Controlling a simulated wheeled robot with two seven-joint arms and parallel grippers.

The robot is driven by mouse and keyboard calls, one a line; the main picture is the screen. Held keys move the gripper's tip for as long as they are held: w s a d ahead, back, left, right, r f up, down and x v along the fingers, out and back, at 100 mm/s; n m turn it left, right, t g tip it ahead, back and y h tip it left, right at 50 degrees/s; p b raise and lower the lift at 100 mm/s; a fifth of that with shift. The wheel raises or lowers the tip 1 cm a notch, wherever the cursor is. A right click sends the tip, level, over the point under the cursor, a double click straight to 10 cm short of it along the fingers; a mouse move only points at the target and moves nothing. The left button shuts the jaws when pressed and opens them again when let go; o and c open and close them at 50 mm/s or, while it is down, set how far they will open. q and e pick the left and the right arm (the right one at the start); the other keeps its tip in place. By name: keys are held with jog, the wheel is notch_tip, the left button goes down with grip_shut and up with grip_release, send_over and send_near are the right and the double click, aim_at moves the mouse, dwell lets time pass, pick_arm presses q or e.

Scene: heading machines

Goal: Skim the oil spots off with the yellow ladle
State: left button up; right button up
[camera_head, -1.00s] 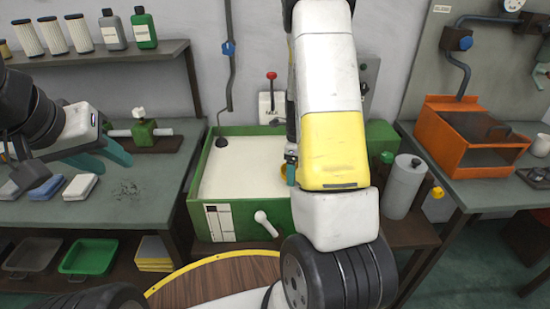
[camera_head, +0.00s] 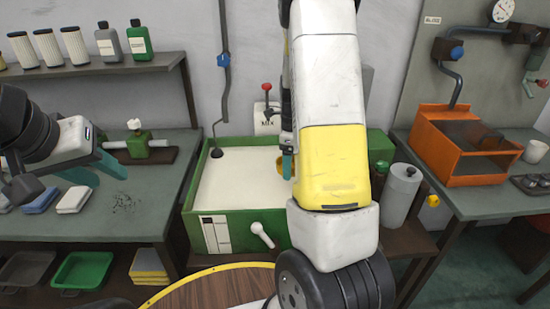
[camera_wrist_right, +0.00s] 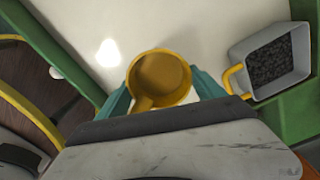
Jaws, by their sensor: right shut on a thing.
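The yellow ladle (camera_wrist_right: 160,78) is between the teal fingers of my right gripper (camera_wrist_right: 160,98), which is shut on it. Its round cup looks empty and sits over the pale liquid (camera_wrist_right: 105,25); I cannot tell if it touches the surface. In the head view part of the ladle (camera_head: 281,166) shows beside my right gripper (camera_head: 287,166), mostly hidden by my arm. The green tank (camera_head: 208,205) holds the cream-coloured liquid. No oil spots are distinguishable; a bright white patch in the wrist view looks like glare. My left gripper (camera_head: 112,178) is open and empty above the left bench.
A grey bin of dark granules (camera_wrist_right: 272,62) with a yellow handle stands right of the ladle in the wrist view. A grey canister (camera_head: 402,195) and an orange tray (camera_head: 440,155) are right of the tank.

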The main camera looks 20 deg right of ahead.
jog(key=shift+r, duration=2.3)
